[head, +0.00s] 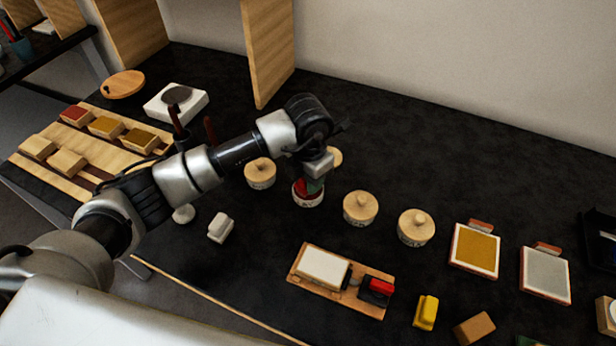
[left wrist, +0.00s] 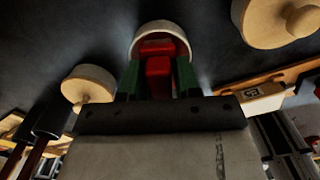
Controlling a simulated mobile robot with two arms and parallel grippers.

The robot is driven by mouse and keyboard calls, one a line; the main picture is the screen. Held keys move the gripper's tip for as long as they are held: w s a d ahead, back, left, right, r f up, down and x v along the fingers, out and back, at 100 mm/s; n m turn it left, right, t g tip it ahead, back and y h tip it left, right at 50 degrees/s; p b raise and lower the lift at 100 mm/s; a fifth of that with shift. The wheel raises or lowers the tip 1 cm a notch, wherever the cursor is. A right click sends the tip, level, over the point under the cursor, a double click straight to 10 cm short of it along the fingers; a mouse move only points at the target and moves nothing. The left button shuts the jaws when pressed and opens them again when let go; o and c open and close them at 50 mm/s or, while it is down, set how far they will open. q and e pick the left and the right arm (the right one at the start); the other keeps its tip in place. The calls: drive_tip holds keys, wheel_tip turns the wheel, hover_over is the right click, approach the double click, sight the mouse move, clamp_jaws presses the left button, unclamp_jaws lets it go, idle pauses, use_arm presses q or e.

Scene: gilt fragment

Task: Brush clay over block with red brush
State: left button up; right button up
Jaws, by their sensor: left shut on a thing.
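My left gripper (head: 314,184) is shut on a red brush (left wrist: 158,76), held between green fingertips in the left wrist view. The brush points down into an open round jar (head: 307,200), whose pale rim (left wrist: 161,25) surrounds its lower end. The jar's contents and the brush tip are hidden. A pale block (head: 323,267) lies on a wooden board (head: 300,277) at the front middle in the head view. A black piece with a red part (head: 380,286) sits at the board's right end. My right gripper is out of view.
Lidded jars stand left (head: 260,173) and right (head: 360,208) of the open one, with another (head: 415,227) farther right. A yellow object (head: 425,312) and a brown block (head: 474,328) lie near the front. Framed yellow (head: 475,248) and grey (head: 545,273) panels are right.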

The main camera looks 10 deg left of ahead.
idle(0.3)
use_arm(q)
drive_tip(key=shift+r+p, duration=2.1)
drive_tip(key=shift+r, duration=1.4)
drive_tip(key=shift+s+a+m, duration=0.25)
drive_tip(key=shift+a+m, duration=0.05)
drive_tip(key=shift+m, duration=0.5)
drive_tip(key=s+a+r+m, duration=0.1)
drive_tip(key=s+a+m, duration=0.3)
drive_tip(key=m, duration=0.9)
drive_tip(key=s+a+r+m, duration=0.1)
drive_tip(key=s+a+m, duration=0.3)
drive_tip(key=s+m, duration=0.4)
drive_tip(key=m, duration=0.6)
drive_tip(key=shift+s+m, duration=0.2)
drive_tip(key=shift+m, duration=0.1)
drive_tip(key=shift+w, duration=0.1)
